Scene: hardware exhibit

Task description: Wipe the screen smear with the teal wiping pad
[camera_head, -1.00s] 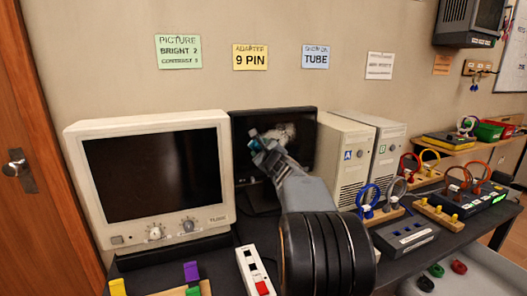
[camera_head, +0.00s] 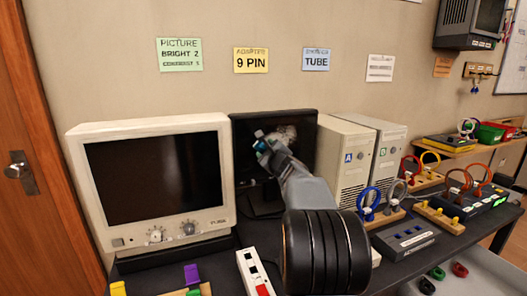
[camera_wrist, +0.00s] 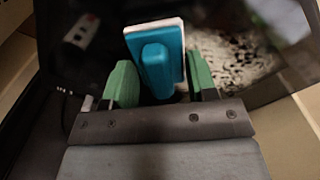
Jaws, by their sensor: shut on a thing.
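The teal wiping pad (camera_wrist: 155,60) has a white face and a teal handle, and is held between the green fingers of my gripper (camera_wrist: 160,85). My gripper (camera_head: 268,150) is shut on the pad in front of the dark flat screen (camera_head: 245,128). The pad (camera_head: 259,138) is at the upper middle of that screen. I cannot tell for certain whether its face touches the glass. A pale, mottled smear (camera_wrist: 228,62) shows just right of the pad in the wrist view. In the head view, the smear (camera_head: 286,134) is partly hidden by my gripper.
A beige CRT monitor (camera_head: 153,175) stands left of the flat screen. Two beige computer towers (camera_head: 345,150) stand close on its right. A white power strip (camera_head: 255,274) lies in front. Stands with coloured rings fill the bench's right side.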

